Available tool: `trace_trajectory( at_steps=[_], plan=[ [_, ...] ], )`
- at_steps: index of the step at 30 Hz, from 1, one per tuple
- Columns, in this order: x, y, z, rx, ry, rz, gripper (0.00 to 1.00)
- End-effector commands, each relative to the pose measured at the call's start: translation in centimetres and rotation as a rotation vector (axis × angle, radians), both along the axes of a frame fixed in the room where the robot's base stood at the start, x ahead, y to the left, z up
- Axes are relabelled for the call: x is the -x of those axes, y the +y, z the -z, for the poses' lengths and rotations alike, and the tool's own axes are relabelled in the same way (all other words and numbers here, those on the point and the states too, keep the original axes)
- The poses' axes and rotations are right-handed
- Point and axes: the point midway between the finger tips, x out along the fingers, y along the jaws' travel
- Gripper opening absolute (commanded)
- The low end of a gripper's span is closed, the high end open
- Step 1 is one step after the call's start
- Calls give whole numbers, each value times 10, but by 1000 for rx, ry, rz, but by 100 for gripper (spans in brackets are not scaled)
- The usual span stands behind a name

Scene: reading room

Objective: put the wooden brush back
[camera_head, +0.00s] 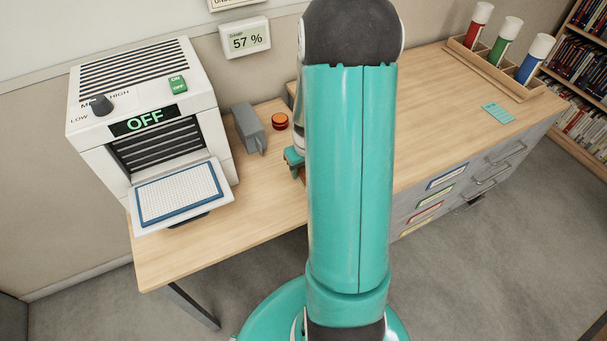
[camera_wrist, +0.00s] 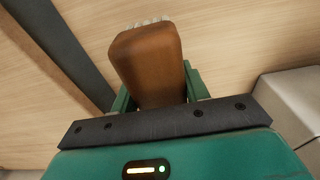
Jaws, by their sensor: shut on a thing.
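The wooden brush (camera_wrist: 150,65) is a brown rounded block with pale bristles at its far end in the wrist view. My gripper (camera_wrist: 158,92) is shut on it, with a green finger on each side. Light wood grain fills the background beyond the brush; I cannot tell how far off that surface is. In the head view, a teal part of my gripper (camera_head: 293,158) shows above the desk, just left of my arm. The brush itself is hidden there behind my arm.
A white machine (camera_head: 150,75) reading OFF has a blue-edged tray (camera_head: 222,199) pulled out. A grey block (camera_head: 249,128) and an orange-red round thing (camera_head: 280,121) stand near my gripper. A tube rack (camera_head: 483,70) and teal card (camera_head: 497,113) lie on the drawer cabinet (camera_head: 455,185), otherwise largely clear.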

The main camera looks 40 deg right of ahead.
Motion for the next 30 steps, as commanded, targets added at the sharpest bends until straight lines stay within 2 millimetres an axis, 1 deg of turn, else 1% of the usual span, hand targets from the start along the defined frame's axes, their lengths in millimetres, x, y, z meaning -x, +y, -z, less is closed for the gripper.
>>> trace_trajectory(
  at_steps=[5,10,22,23,25,26,30],
  plan=[
    [-7,-4,12,0,1,-1,24],
    [-6,-3,36,-1,2,-1,24],
    [-6,-4,42,1,-1,0,24],
    [-6,-4,42,1,-1,0,49],
    [-6,-4,42,1,-1,0,63],
    [-6,-4,42,1,-1,0,67],
    [-6,-4,42,1,-1,0,67]
  ],
)
